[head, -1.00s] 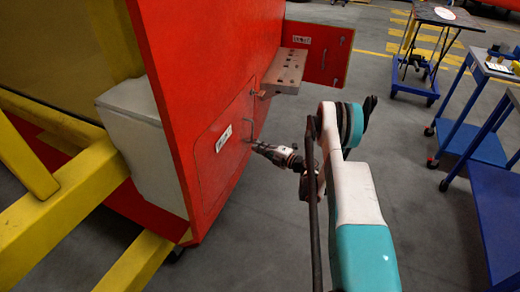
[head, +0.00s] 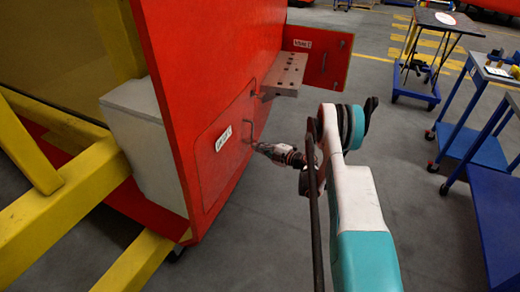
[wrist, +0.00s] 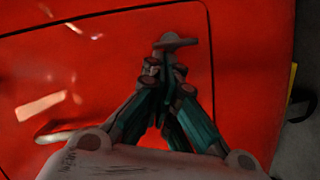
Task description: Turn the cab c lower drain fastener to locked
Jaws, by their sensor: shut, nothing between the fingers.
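The drain hatch (head: 215,165) is a red panel with an outlined edge and a white label on the red nosecone wall. In the wrist view, a small grey T-shaped fastener (wrist: 176,43) stands out from the hatch (wrist: 110,55) near its right edge, its bar lying roughly level in the picture. My gripper (wrist: 166,70) is shut and empty, its fingertips just below the fastener in the picture. I cannot tell if they touch it. In the head view my gripper (head: 258,148) points at the hatch's right edge, where the fastener is too small to make out.
A thin bent handle (head: 254,118) sticks out above my gripper. A drilled bracket plate (head: 290,72) juts from the wall higher up. Yellow frame beams (head: 70,190) stand at left. Blue carts (head: 470,140) stand at right, with open grey floor between.

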